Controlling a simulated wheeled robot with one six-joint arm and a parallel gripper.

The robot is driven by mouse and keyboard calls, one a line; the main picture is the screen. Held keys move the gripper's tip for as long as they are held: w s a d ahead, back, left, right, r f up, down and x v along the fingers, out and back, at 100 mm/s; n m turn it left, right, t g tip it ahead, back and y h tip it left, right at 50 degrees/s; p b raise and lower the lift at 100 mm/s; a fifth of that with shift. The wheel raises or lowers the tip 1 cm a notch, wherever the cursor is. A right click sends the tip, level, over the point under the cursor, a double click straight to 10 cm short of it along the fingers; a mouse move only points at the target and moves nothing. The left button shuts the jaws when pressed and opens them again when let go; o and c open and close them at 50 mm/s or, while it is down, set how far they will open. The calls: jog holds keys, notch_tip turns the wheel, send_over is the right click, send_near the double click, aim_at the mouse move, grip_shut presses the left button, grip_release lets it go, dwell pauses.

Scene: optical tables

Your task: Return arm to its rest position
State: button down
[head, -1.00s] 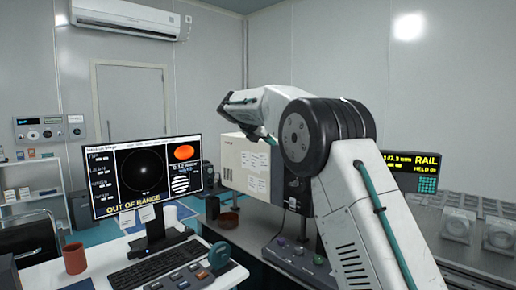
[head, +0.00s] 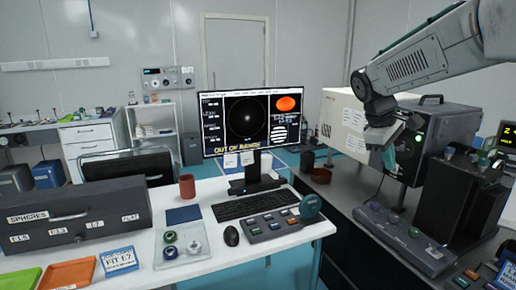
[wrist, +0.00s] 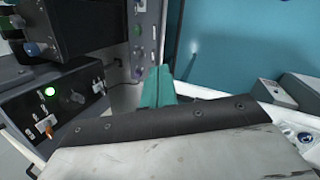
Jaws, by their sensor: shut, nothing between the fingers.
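My arm reaches in from the upper right of the head view, its grey link ending at a dark wrist joint. My gripper (head: 385,140) hangs below that joint, in front of the cream box (head: 342,122) and the dark instrument with a green light (head: 421,150). In the wrist view the teal fingers of my gripper (wrist: 158,86) lie together with nothing between them. My own white and black arm part fills the bottom of that view.
The white desk holds a monitor (head: 254,122), a keyboard (head: 253,204), a button box (head: 270,224), a red-brown mug (head: 187,187) and a grey SPHERES case (head: 75,222). A control box with knobs (head: 405,236) sits on the right bench below my gripper.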

jog(key=s+a+f+m+y, duration=0.1)
jog(key=s+a+f+m, duration=0.1)
jog(key=s, duration=0.9)
jog(key=s+a+f+m+y, duration=0.2)
jog(key=s+m, duration=0.1)
jog(key=s, duration=0.8)
jog(key=s+a+f+m+y, duration=0.1)
jog(key=s+a+f+m, duration=0.1)
jog(key=s, duration=0.9)
jog(key=shift+s+a+f+m+t, duration=0.2)
jog(key=shift+s+a+m+t, duration=0.1)
jog(key=shift+a+m, duration=0.1)
